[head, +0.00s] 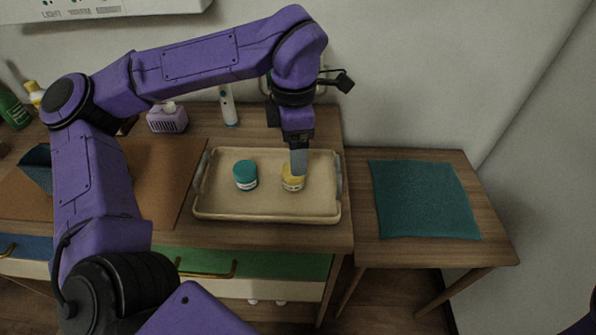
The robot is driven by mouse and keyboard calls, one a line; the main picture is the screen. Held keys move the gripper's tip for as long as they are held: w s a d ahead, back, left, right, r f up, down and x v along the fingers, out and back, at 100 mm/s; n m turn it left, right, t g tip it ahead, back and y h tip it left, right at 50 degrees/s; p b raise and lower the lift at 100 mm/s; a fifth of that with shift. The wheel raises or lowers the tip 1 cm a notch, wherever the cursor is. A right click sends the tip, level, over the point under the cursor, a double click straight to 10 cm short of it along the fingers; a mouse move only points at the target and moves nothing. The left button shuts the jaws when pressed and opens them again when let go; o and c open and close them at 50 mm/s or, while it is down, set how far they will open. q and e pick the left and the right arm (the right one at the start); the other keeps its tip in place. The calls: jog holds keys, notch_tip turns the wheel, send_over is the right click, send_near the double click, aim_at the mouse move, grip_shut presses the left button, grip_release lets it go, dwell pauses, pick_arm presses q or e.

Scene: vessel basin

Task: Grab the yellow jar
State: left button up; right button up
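The yellow jar (292,183) stands upright in the right half of a beige tray (226,207) on the wooden cabinet. It has a yellow lid and a pale label band. My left gripper (299,171) points down right at the jar, and its finger overlaps the jar's top right part in the head view. Only one finger shows clearly, so I cannot tell whether it is open or closed around the jar. A teal jar (245,176) stands in the tray to the left of the yellow jar. My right gripper is not in view.
A lower wooden table with a teal cloth (424,199) stands to the right. Behind the tray are a white-and-teal upright device (228,106) and a purple box (168,119). A brown mat (160,165) lies left of the tray. The wall is close behind.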

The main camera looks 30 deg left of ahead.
pick_arm(q)
jog(key=shift+s+f, duration=0.1)
jog(key=shift+f, duration=0.5)
jog(key=f, duration=0.4)
jog(key=shift+w+f, duration=0.25)
jog(key=shift+f, duration=0.05)
jog(key=shift+s+a+f, duration=0.1)
jog(key=shift+s+f, duration=0.05)
jog(key=shift+f, duration=0.3)
jog(key=shift+c, duration=0.3)
jog(key=c, duration=1)
jog(key=shift+c, duration=0.4)
jog(key=shift+r, duration=0.15)
